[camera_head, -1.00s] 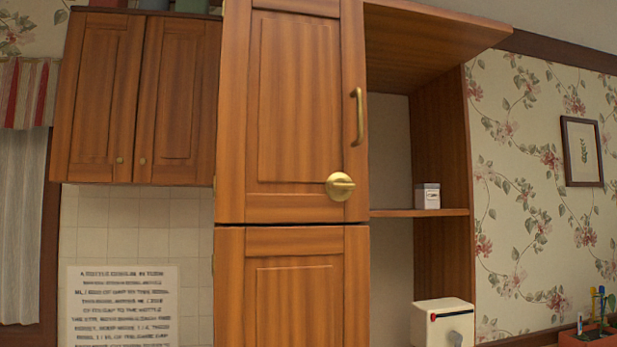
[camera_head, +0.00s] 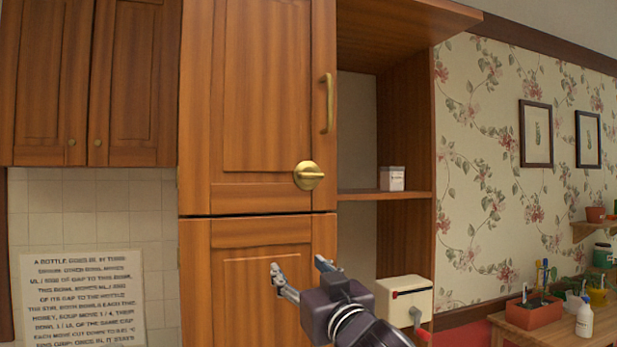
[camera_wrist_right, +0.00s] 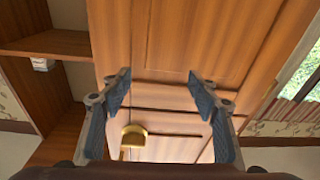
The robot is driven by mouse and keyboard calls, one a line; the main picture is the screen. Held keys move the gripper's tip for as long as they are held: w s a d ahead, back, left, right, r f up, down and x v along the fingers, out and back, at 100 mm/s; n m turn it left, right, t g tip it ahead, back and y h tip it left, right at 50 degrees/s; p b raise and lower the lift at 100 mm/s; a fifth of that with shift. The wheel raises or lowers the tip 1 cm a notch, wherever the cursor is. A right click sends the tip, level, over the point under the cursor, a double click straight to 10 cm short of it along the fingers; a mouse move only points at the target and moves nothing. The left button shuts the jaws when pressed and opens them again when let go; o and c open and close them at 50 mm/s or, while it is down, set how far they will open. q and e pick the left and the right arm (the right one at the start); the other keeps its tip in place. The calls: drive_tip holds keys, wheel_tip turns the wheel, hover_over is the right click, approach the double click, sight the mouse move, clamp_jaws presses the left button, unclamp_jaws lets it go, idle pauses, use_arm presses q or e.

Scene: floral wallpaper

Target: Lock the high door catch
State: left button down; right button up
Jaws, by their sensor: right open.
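The high door catch (camera_head: 309,175) is a round brass knob with a raised grip lying roughly horizontal. It sits low on the right side of the closed upper wooden door (camera_head: 262,90), just above the seam with the lower door (camera_head: 225,280). My right gripper (camera_head: 299,266) is open and empty, below the catch and in front of the lower door. In the right wrist view the fingers (camera_wrist_right: 158,76) are spread, and a brass part, likely the catch (camera_wrist_right: 133,137), shows between them, apart from both. My left gripper is not in view.
A vertical brass handle (camera_head: 329,104) is above the catch. An open shelf (camera_head: 405,195) with a small white box (camera_head: 392,178) is to the right. A white appliance (camera_head: 404,298) stands below it. Wall cabinets (camera_head: 135,80) hang at left.

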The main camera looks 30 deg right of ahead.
sight(313, 177)
drive_tip(key=s+d+r+m+t+h, duration=0.1)
drive_tip(key=s+r, duration=0.2)
drive_tip(key=r, duration=0.4)
drive_tip(key=s+d+r+t, duration=0.1)
drive_tip(key=s+r+t, duration=0.15)
drive_tip(key=r, duration=0.45)
drive_tip(key=shift+g, duration=0.35)
drive_tip(key=p+x, duration=0.2)
drive_tip(key=x, duration=0.1)
drive_tip(key=p+x, duration=0.2)
drive_tip(key=x, duration=0.2)
drive_tip(key=shift+s+r, duration=0.15)
drive_tip(key=shift+r, duration=0.05)
drive_tip(key=shift+w+d+r, duration=0.1)
drive_tip(key=shift+w+d, duration=0.1)
drive_tip(key=shift+w, duration=0.25)
drive_tip(key=c, duration=1.2)
drive_tip(key=shift+o, duration=0.2)
drive_tip(key=shift+m+h, duration=0.3)
